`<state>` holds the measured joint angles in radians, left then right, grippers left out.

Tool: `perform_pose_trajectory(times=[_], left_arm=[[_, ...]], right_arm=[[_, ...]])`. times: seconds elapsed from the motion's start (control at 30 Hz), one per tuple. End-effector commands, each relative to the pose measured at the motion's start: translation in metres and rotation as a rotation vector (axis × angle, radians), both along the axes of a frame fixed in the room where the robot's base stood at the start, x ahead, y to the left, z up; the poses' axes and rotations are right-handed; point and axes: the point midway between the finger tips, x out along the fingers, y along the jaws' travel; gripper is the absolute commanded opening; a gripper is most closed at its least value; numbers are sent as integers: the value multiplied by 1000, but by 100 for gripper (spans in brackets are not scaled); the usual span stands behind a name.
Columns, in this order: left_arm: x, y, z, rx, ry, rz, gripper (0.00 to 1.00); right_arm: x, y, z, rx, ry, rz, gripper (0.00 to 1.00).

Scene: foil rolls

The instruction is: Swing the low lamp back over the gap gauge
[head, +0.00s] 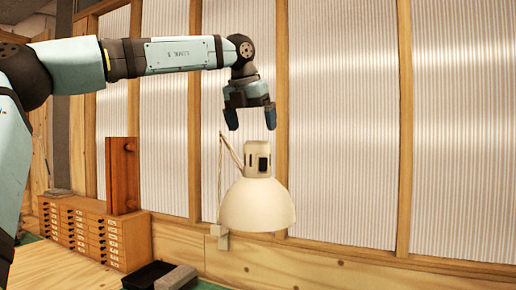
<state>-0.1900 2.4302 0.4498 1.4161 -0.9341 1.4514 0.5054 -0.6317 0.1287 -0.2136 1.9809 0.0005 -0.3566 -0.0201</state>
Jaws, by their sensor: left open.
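The low lamp (258,205) has a cream dome shade and a narrower neck with a dark patch on its side. A thin jointed arm (222,170) shows to the left of its neck. My left gripper (251,120) is open, pointing down just above the lamp's neck. Its two dark fingertips are spread above and to either side of the neck, and nothing is between them. The gap gauge cannot be made out in this view. My right gripper is not in view.
A wooden cabinet of small drawers (85,228) stands at the left, with an upright reddish-brown board (123,176) by it. A dark tray (147,275) and a grey block (176,277) lie at the bottom. A ribbed translucent wall with wooden posts stands behind.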

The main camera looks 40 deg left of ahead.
Motion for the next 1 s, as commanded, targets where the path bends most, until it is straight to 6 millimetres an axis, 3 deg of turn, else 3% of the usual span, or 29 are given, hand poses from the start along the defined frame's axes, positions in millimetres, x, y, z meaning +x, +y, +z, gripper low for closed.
perform_pose_trajectory(times=[0.2,0.4,0.8,1.0], left_arm=[[17,5,-40,-2,3,0,99],[26,8,-63,0,1,0,99],[28,8,-70,0,-1,1,99],[28,8,-70,0,-1,1,53]], right_arm=[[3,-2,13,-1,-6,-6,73],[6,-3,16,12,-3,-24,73],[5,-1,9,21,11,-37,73],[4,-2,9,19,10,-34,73]])
